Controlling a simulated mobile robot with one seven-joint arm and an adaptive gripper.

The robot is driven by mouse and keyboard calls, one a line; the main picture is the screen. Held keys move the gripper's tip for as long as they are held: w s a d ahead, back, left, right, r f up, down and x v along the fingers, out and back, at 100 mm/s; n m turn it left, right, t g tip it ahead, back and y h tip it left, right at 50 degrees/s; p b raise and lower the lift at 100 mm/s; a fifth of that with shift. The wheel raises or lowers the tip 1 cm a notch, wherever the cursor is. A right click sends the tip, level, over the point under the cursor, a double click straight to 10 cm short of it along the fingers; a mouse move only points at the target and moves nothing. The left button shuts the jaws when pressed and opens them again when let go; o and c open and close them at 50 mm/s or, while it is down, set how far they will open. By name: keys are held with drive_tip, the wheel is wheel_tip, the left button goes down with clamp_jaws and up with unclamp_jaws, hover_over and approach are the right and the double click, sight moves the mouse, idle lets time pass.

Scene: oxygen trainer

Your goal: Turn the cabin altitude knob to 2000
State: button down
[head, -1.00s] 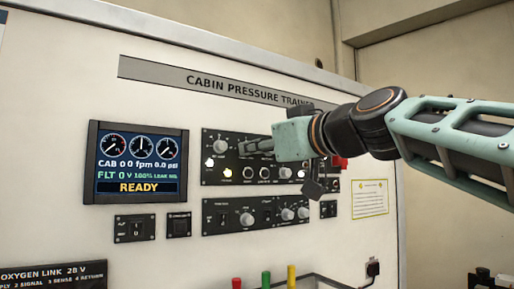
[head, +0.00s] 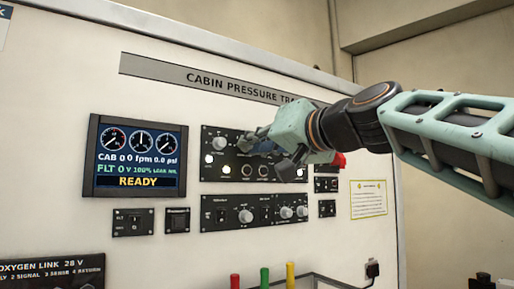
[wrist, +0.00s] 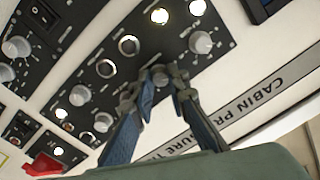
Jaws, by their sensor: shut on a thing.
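The upper black control panel (head: 212,172) carries knobs and lit round buttons; its small labels are not readable. My gripper (head: 243,146) reaches in from the right, tilted, with its fingertips at the panel's upper middle. In the wrist view my gripper (wrist: 166,76) has its two blue-grey fingers closed around a small knob, mostly hidden between the tips. The knob's pointer and scale cannot be read. A grey knob (head: 220,143) to the left is free of the fingers. The display (head: 137,162) reads CAB 0, 0 fpm, 0.0 psi and READY.
A lower panel (head: 230,223) with several knobs sits below. A red guard (head: 339,160) is right of my gripper. Several coloured posts, one of them green (head: 265,278), stand at the bottom. The white board between the panels and the display is bare.

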drive_tip(key=shift+m, duration=0.6)
drive_tip(key=shift+r, duration=0.1)
drive_tip(key=c, duration=1.9)
unclamp_jaws()
drive_tip(key=shift+d, duration=0.1)
drive_tip(key=v, duration=1.2)
